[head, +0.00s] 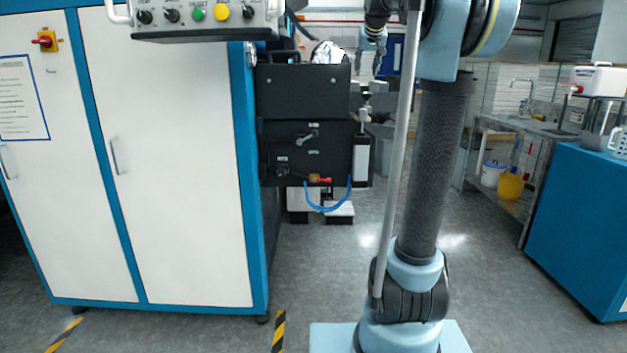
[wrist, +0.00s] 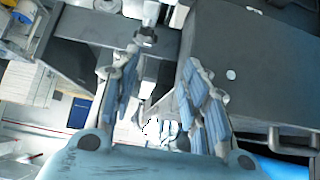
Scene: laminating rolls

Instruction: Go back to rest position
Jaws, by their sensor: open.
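My gripper (head: 371,66) hangs with its fingers pointing down, just right of the top of the black machine unit (head: 303,95) in the head view. In the wrist view my gripper (wrist: 163,62) has its two blue-padded fingers spread apart, with nothing held between them. A dark block (wrist: 245,50) lies close beyond the right finger, and a dark bar (wrist: 85,28) crosses beyond the left finger. I cannot tell whether the fingers touch either one.
A white and blue cabinet (head: 180,180) stands left, with a control panel (head: 205,18) above it. A shiny silver-white item (head: 327,52) shows atop the black unit. A blue counter (head: 585,225) stands right.

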